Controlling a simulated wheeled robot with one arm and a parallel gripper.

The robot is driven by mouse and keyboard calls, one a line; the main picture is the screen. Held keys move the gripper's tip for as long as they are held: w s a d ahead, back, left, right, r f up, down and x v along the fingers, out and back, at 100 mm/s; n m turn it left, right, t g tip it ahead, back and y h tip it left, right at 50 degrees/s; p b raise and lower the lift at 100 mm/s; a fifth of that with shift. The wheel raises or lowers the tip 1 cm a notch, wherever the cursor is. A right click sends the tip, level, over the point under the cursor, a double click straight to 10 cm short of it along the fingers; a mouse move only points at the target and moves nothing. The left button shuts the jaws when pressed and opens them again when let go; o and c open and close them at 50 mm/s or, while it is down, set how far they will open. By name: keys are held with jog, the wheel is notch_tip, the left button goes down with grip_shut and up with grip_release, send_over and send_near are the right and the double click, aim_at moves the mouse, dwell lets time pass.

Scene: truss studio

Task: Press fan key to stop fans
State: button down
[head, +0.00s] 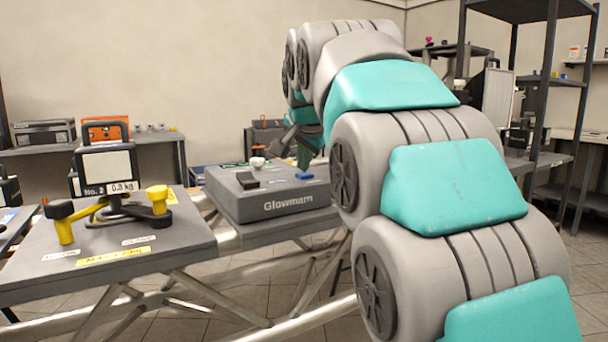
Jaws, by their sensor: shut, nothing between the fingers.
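A grey control box (266,206) marked "Glowmarn" sits on a table at the middle of the head view. Its top carries a blue key (304,176), a black raised switch (247,181) and a white knob (257,163). I cannot read which of them is the fan key. My gripper (304,164) is shut and empty, pointing down just above and behind the blue key. I cannot tell whether it touches the box. My arm hides the right end of the box. No fans can be made out.
Metal trusses (210,300) run below the tables. A dark shelf rack (545,100) stands at right. Behind, a bench (165,140) holds an orange case (105,128).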

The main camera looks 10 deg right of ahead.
aim_at(304, 175)
jog(key=shift+r, duration=0.4)
jog(key=shift+r+p, duration=1.8)
jog(key=shift+r, duration=1.15)
